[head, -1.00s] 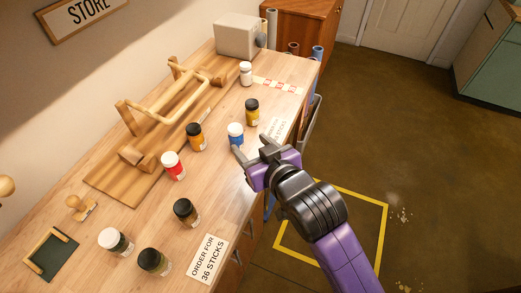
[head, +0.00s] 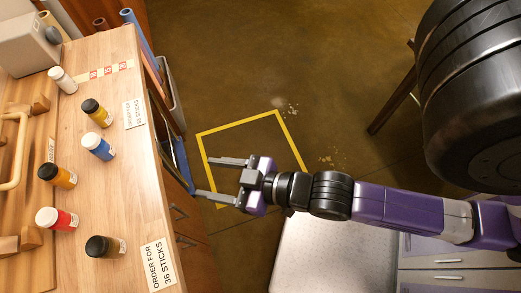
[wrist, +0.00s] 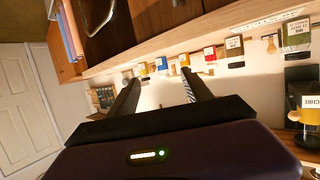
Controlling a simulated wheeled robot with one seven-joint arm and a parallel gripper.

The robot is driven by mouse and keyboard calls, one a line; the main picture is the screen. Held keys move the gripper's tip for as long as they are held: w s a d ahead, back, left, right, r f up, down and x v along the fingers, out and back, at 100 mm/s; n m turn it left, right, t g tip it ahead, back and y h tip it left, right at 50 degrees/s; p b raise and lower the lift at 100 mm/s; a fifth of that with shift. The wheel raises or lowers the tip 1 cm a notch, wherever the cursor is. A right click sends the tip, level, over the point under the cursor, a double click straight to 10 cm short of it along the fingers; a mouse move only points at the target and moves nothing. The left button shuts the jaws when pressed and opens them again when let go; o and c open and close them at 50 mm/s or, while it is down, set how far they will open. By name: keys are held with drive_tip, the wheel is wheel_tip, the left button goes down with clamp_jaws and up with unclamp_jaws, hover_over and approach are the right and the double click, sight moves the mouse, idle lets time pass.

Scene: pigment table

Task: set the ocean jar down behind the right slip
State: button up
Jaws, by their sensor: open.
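The blue jar (head: 98,147), which I take as the ocean jar, stands upright on the table (head: 135,200). Its label is unreadable. It is behind and slightly to one side of the far order slip (head: 132,113); a yellow jar (head: 97,112) is more directly behind that slip. A second slip (head: 157,264) reads "ORDER FOR 36 STICKS". My gripper (head: 205,177) is open and empty, beyond the table's front edge and apart from every jar. In the wrist view, its open fingers (wrist: 160,77) point toward the jar row, with the blue jar (wrist: 162,64) between them.
Orange (head: 58,175), red (head: 57,218), dark (head: 105,246) and white (head: 62,79) jars stand on the table. A wooden rack (head: 20,150) is behind them. Floor inside the yellow outline (head: 250,123) is clear.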

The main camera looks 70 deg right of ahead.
drive_tip(key=v, duration=1.2)
drive_tip(key=shift+r, duration=0.3)
